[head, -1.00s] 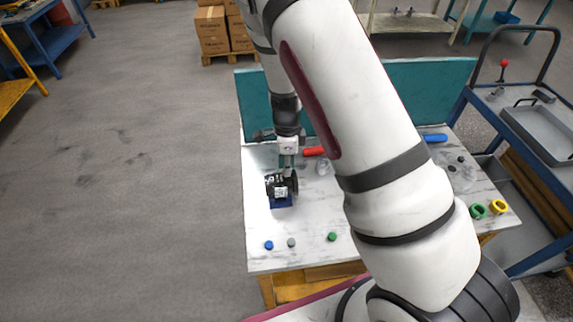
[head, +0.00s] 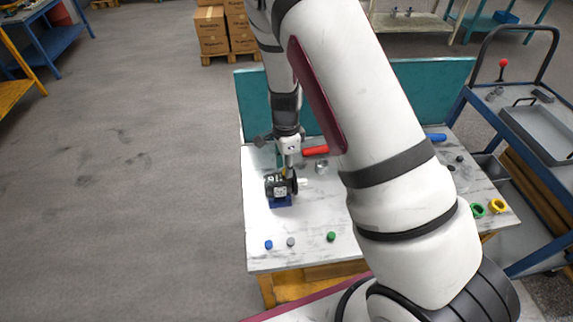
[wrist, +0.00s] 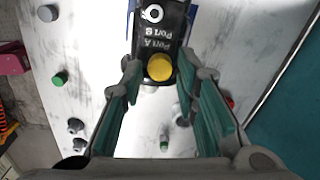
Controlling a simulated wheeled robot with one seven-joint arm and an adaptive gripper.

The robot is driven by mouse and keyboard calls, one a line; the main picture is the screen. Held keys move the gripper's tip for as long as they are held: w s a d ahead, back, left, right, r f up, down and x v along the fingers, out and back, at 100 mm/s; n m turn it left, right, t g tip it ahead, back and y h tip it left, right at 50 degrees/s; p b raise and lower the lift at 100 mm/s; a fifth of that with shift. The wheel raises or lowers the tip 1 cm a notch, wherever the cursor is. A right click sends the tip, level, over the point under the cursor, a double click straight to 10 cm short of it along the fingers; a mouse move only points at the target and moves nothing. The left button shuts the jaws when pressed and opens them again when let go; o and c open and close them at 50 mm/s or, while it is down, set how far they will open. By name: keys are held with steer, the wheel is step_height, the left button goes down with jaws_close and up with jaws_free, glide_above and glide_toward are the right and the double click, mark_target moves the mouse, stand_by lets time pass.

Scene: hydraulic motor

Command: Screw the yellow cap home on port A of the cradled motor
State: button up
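The motor (head: 276,187) sits in its blue cradle (head: 281,202) on the table. In the wrist view the dark motor body (wrist: 172,22) carries the Port A and Port B labels, an open pale ring-shaped port (wrist: 153,13) and the yellow cap (wrist: 159,68). The cap sits at the near end of the body, beside the labels. Its threads and seating depth are hidden. My gripper (wrist: 158,76) is open, one teal-padded finger on each side of the cap with visible gaps. In the head view my gripper (head: 288,166) points down over the motor.
Blue (head: 269,244), grey (head: 291,242) and green (head: 331,237) caps lie along the table's front. A red cylinder (head: 315,150) lies behind the motor. A teal panel (head: 400,85) closes the table's back.

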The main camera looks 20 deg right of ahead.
steer(key=n, duration=0.6)
stand_by(0.4)
jaws_close()
steer(key=m, duration=0.4)
steer(key=shift+f, duration=0.1)
steer(key=shift+m, duration=0.7)
steer(key=m, duration=0.4)
steer(key=shift+m, duration=0.3)
